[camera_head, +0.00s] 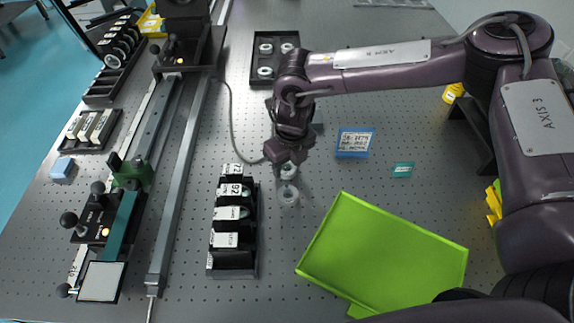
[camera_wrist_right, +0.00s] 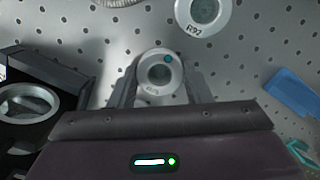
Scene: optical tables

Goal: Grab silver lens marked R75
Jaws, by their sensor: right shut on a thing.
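My right gripper (camera_head: 289,168) is shut on a small silver ring-shaped lens (camera_head: 288,173) at the middle of the optical table. In the right wrist view the lens (camera_wrist_right: 160,73) sits between the two fingers (camera_wrist_right: 160,90), with a blue dot on its rim. The marking on its near rim is too small to read surely. Another silver lens marked R92 (camera_wrist_right: 200,14) lies just beyond it in that view. In the head view a silver lens (camera_head: 289,196) lies on the table just below my right gripper. My left gripper is not in view.
A black holder with labelled slots (camera_head: 233,258) stands left of the gripper. A green tray (camera_head: 385,258) lies at front right. A blue card holder (camera_head: 355,142) and a teal tag (camera_head: 402,169) lie right. A black tray (camera_head: 290,80) with several rings is behind. Long rails (camera_head: 180,190) run left.

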